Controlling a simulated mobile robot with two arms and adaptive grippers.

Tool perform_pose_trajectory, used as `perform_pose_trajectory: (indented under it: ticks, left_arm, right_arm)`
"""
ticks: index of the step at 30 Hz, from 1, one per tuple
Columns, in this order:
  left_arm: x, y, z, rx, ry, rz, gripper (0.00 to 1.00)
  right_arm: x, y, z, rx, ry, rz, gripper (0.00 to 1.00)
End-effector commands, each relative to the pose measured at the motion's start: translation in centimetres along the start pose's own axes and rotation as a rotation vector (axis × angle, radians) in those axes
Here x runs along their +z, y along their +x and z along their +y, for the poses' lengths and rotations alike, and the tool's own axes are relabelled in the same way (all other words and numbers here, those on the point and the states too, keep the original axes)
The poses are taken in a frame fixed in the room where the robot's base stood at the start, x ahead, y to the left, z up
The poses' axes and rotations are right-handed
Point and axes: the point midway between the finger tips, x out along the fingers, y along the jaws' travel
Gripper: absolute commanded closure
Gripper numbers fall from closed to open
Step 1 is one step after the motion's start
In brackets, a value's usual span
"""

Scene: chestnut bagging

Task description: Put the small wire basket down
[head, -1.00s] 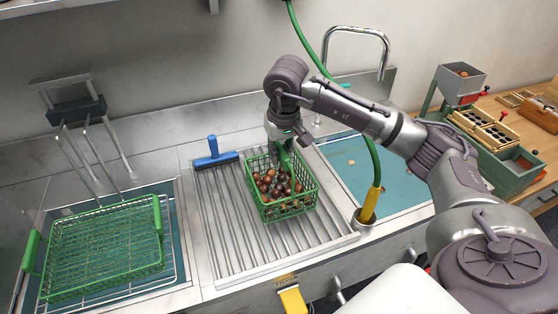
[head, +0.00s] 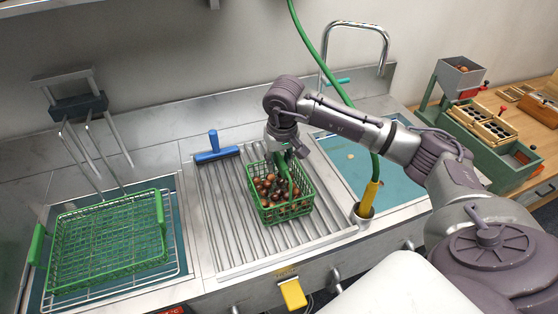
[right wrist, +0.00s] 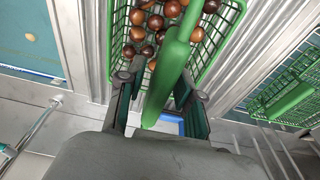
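The small green wire basket (head: 288,212) holds several brown chestnuts. It sits on the ribbed metal drainboard (head: 228,235), appearing to rest upright on the ribs. My right gripper (head: 284,158) is above its back part, pointing down at the green handle. In the right wrist view, my right gripper (right wrist: 160,75) has its fingers apart on either side of the handle (right wrist: 168,70), with a visible gap on the left side. The basket's wire wall (right wrist: 118,40) and chestnuts show beyond it. My left gripper is not in view.
A larger green wire basket (head: 107,245) stands on a rack over the left sink. A blue squeegee (head: 214,152) lies behind the small basket. The right sink (head: 345,160), a green hose (head: 342,95) and a yellow nozzle (head: 369,195) are to the right. Drainboard space is free left of the basket.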

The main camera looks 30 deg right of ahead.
Motion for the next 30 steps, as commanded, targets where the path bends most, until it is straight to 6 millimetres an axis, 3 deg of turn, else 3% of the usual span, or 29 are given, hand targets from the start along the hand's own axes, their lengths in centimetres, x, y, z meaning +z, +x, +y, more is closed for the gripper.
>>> perform_pose_trajectory:
  ticks: [13, 24, 30]
  left_arm:
    - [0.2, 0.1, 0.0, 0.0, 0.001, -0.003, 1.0]
    - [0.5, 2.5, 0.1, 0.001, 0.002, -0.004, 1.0]
    - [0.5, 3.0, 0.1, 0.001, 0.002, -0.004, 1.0]
  right_arm:
    - [-0.1, -0.9, 0.0, -0.001, 0.0, 0.003, 0.58]
    - [-0.1, -8.5, 0.0, -0.001, 0.0, 0.006, 0.58]
    - [-0.1, -11.4, 0.0, -0.001, 0.001, 0.003, 0.58]
